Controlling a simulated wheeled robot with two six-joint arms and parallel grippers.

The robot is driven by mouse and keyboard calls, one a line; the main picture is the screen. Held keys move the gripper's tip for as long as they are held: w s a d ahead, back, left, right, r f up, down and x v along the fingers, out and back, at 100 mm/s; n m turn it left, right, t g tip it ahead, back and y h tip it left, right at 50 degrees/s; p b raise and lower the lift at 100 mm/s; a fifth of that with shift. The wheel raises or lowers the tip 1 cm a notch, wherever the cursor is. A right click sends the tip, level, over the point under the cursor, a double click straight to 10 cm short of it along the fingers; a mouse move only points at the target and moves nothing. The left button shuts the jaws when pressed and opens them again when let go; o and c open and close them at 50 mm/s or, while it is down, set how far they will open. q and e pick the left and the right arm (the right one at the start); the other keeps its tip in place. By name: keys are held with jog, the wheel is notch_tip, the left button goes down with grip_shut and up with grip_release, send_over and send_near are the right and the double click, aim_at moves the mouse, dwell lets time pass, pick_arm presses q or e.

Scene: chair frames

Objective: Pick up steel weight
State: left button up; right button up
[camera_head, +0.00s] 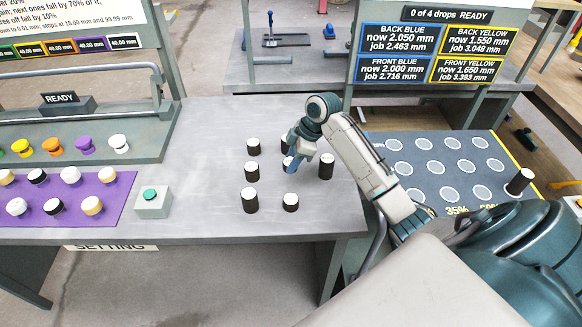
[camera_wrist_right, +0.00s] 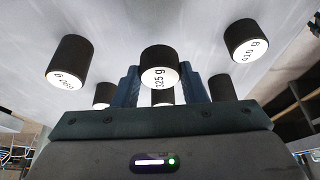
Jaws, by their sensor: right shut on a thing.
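My right gripper (camera_head: 293,164) is over the group of dark, white-topped steel weights on the grey table. Its blue fingers (camera_wrist_right: 161,88) stand either side of a weight marked 325 g (camera_wrist_right: 158,68), and it is shut on that weight. In the head view this weight (camera_head: 288,162) is partly hidden by the fingers. I cannot tell whether it is clear of the table. Other weights stand around it, including a front-left one (camera_head: 250,201), a front one (camera_head: 291,202) and a right one (camera_head: 326,167). My left gripper is not in view.
A dark mat (camera_head: 420,170) with pale circles lies to the right, with one dark weight (camera_head: 520,181) at its right edge. A box with a green button (camera_head: 152,202) and a purple mat (camera_head: 120,190) with knobs are left. The table's middle left is clear.

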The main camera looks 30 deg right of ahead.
jog(key=s+d, duration=0.1)
jog(key=s, duration=0.3)
jog(key=s+d+b, duration=0.1)
jog(key=s, duration=0.4)
jog(key=s+d+r+b, duration=0.1)
jog(key=s+d, duration=0.1)
jog(key=s, duration=0.2)
jog(key=shift+s+d, duration=0.1)
jog(key=shift+s, duration=0.1)
jog(key=shift+s+d+r, duration=0.1)
jog(key=shift+s, duration=0.6)
